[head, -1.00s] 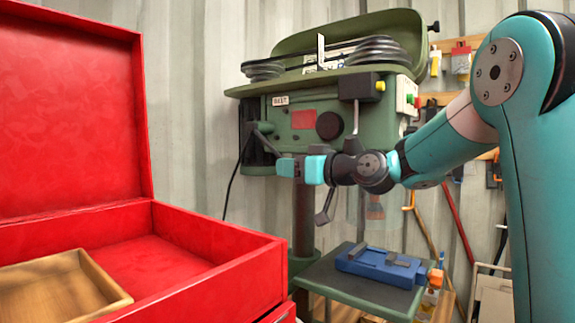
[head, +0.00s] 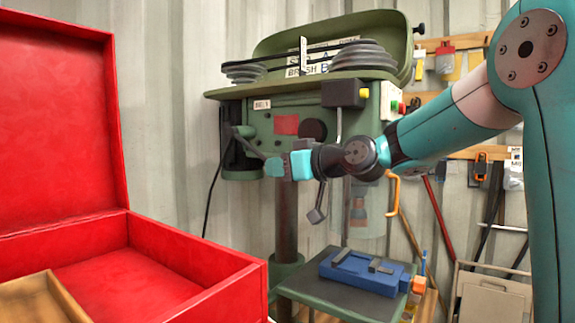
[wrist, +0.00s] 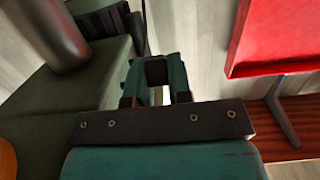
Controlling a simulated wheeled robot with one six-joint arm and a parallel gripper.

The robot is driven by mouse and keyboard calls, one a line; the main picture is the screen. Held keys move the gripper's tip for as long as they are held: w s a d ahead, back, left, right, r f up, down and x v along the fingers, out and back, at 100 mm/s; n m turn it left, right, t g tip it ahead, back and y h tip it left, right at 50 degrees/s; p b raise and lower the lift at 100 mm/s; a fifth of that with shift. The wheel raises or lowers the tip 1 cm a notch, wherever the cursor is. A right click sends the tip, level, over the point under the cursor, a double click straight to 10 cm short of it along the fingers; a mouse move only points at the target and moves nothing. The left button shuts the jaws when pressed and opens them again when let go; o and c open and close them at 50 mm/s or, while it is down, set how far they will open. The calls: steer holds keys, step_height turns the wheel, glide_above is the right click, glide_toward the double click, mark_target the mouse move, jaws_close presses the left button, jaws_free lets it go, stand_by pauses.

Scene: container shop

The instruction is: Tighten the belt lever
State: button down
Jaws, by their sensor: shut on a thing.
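The green drill press (head: 290,120) stands against the wall, with a label reading BELT (head: 262,104) on its left side. The belt lever (head: 250,147) is a thin rod below that label, slanting down to the right from the motor side. My gripper (head: 272,167) is shut on the lower end of the belt lever, and its teal fingers hide that end. In the wrist view my gripper (wrist: 157,72) shows its fingers close together, with the machine's green body to the left. I cannot clearly make out the lever between them there.
An open red toolbox (head: 185,265) with a wooden tray (head: 40,300) fills the left foreground. A blue vise (head: 365,272) sits on the drill table (head: 335,300) below my arm. The belt cover (head: 335,40) is raised over the pulleys (head: 350,57). Tools hang at right.

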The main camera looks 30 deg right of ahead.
steer(key=shift+r, duration=0.1)
steer(key=c, duration=1)
jaws_free()
steer(key=shift+c, duration=0.2)
steer(key=p+v, duration=0.1)
steer(key=v, duration=1.6)
steer(key=shift+p, duration=0.4)
steer(key=shift+s+d, duration=0.1)
steer(key=shift+s, duration=0.05)
